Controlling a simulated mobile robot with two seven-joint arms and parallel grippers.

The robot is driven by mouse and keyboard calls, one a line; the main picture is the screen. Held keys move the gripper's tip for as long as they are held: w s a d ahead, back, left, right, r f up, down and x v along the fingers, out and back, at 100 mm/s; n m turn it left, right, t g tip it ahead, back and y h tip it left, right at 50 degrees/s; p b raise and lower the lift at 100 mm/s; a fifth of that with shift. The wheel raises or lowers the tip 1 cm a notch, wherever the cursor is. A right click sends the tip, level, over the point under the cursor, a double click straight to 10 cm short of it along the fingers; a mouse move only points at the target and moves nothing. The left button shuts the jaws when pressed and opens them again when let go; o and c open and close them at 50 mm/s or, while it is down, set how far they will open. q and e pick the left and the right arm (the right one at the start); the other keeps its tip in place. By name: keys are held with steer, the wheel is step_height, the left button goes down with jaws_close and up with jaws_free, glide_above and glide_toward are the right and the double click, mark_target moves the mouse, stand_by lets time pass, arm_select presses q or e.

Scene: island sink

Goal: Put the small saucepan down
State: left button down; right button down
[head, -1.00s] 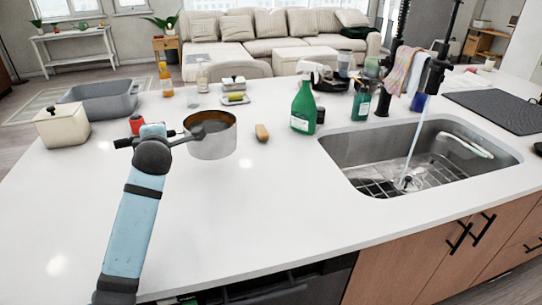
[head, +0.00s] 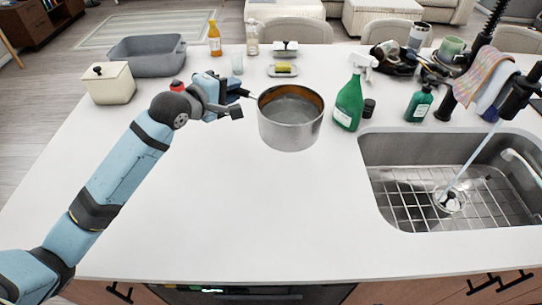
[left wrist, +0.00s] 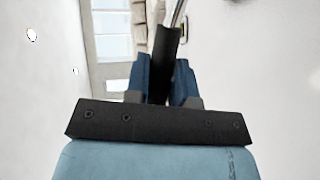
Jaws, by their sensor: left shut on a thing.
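The small saucepan (head: 288,132) is a metal pot, upright, near the middle of the white island counter (head: 220,205) in the head view. Its inside looks greyish with a brownish inner wall. My left gripper (head: 234,96) is to the left of the pot and shut on its dark handle. In the left wrist view the blue fingers (left wrist: 164,85) close on both sides of the dark handle (left wrist: 166,50). I cannot tell whether the pot's base touches the counter. My right gripper is not in view.
A green spray bottle (head: 349,103) stands close right of the pot, with the sink (head: 440,150) beyond. A grey basin (head: 146,54), cream lidded box (head: 109,84) and red-topped item (head: 177,86) stand left. A yellow sponge dish (head: 283,70) lies behind. The front counter is clear.

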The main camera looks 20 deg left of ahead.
arm_select(q)
steer(key=shift+f, duration=9.3)
steer(key=shift+s, duration=0.1)
steer(key=c, duration=1)
jaws_free()
steer(key=shift+f, duration=0.2)
steer(key=shift+r, duration=0.15)
steer(key=v, duration=1.2)
steer(key=shift+a, duration=0.1)
